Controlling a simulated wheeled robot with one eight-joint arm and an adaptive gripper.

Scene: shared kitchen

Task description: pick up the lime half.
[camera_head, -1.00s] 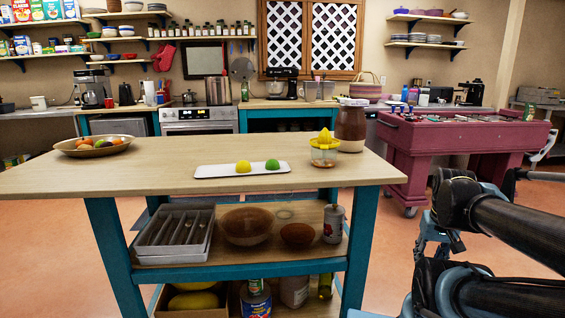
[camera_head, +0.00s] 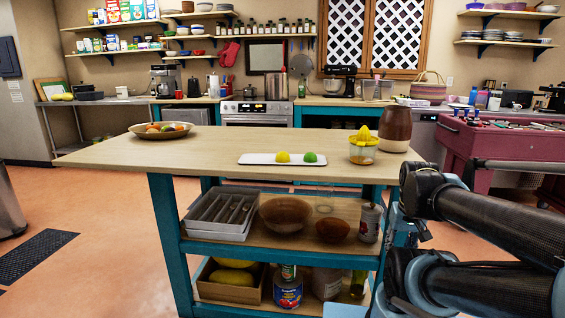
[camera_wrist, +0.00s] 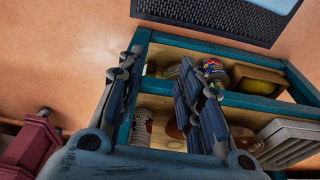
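The lime half (camera_head: 310,157) is a small green dome on a white rectangular tray (camera_head: 257,159) on the wooden island top. A yellow lemon half (camera_head: 283,157) sits just left of it on the same tray. My gripper (camera_wrist: 157,72) shows in the wrist view with its two dark fingers spread wide apart and nothing between them. It points toward the island's lower shelves, away from the lime half. The lime half is not visible in the wrist view. In the head view, my arm is at the right, and the gripper's fingertips cannot be made out.
On the island top (camera_head: 225,145), a fruit bowl (camera_head: 160,131) stands at left, and a yellow juicer (camera_head: 363,147) and brown jar (camera_head: 396,129) stand right of the tray. The shelves below hold a cutlery tray (camera_head: 218,217), bowls and cans. A maroon table (camera_head: 490,150) stands at right.

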